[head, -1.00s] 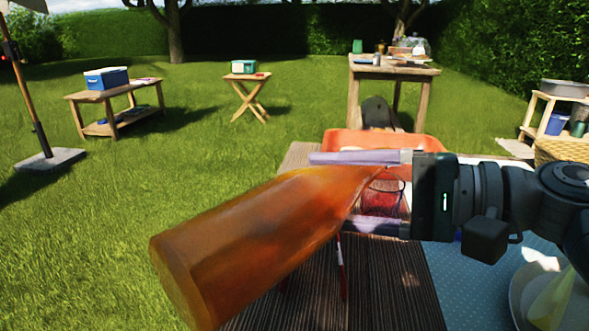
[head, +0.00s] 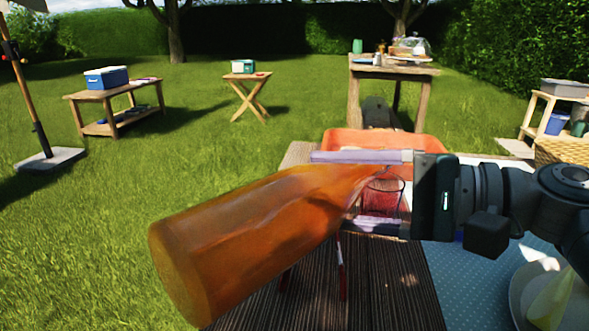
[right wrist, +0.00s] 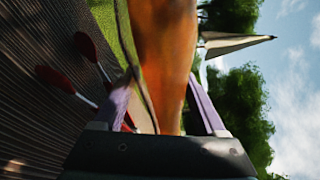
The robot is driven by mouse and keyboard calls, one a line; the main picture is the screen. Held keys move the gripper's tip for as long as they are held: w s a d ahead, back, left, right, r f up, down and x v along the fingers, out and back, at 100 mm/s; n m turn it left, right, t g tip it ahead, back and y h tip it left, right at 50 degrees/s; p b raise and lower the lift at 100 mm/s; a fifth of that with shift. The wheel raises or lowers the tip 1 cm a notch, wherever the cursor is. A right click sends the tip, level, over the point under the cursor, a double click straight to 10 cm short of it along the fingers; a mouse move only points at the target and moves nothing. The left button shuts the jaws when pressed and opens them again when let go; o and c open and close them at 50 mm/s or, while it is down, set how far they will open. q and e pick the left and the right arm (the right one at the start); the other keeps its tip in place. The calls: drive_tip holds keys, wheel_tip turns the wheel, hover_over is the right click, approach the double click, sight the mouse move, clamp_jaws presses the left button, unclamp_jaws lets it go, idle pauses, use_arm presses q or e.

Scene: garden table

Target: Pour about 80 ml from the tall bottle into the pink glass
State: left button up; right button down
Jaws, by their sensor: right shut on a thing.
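The tall bottle (head: 250,240), amber-orange and see-through, fills the middle of the head view. It lies strongly tilted, its broad base at the lower left and its narrowing neck towards my right gripper (head: 340,190). The gripper is shut on the bottle's narrow part, one pale purple finger above and one below. The bottle also shows between the fingers in the right wrist view (right wrist: 165,60). The pink glass (head: 383,198) stands behind the gripper, between its fingers in the picture, partly hidden. The bottle's mouth and any stream cannot be made out. My left gripper is out of view.
An orange tray (head: 345,140) is at the table's far side. A dark ribbed mat (head: 385,285) and a blue dotted cloth (head: 460,290) cover the near table. A plate (head: 520,290) with something yellow is at right. Red-headed objects (right wrist: 85,46) show in the wrist view.

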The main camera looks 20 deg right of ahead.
drive_tip(key=shift+r, duration=0.1)
idle(0.7)
drive_tip(key=shift+m, duration=0.3)
idle(0.9)
idle(0.7)
